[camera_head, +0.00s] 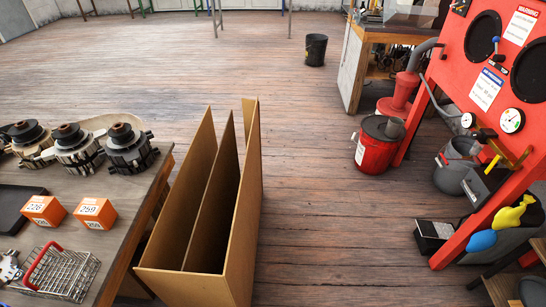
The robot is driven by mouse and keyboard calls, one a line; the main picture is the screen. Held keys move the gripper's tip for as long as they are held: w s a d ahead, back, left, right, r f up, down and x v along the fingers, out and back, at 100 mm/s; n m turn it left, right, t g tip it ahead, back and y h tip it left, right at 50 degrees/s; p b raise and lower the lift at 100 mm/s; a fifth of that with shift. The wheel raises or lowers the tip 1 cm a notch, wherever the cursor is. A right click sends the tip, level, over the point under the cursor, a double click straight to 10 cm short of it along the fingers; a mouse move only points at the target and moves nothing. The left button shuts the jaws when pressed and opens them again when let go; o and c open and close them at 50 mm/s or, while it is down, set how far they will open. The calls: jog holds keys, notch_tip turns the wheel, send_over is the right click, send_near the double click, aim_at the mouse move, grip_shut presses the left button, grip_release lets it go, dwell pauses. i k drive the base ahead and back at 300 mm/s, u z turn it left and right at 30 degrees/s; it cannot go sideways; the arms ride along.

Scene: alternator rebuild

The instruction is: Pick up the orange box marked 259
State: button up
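The orange box marked 259 (96,214) sits on the wooden workbench at the left, near the bench's right edge. Its white label faces up, and a smaller label is on its front side. A similar orange box marked 226 (43,211) stands just to its left, with a gap between them. Nothing covers the box marked 259. My gripper is not in view.
Several alternator parts (127,148) stand behind the boxes on the workbench (136,200). A wire basket with a red handle (75,274) is in front. A tall open wooden divider (254,200) stands right of the bench. A red machine (450,70) is at right; the middle floor is clear.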

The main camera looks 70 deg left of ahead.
aim_at(94, 213)
jog(key=u, duration=4.3)
jog(key=k, duration=0.55)
jog(key=u, duration=0.75)
jog(key=i, duration=1.15)
jog(key=z, duration=1.15)
jog(key=i, duration=0.55)
jog(key=z, duration=0.55)
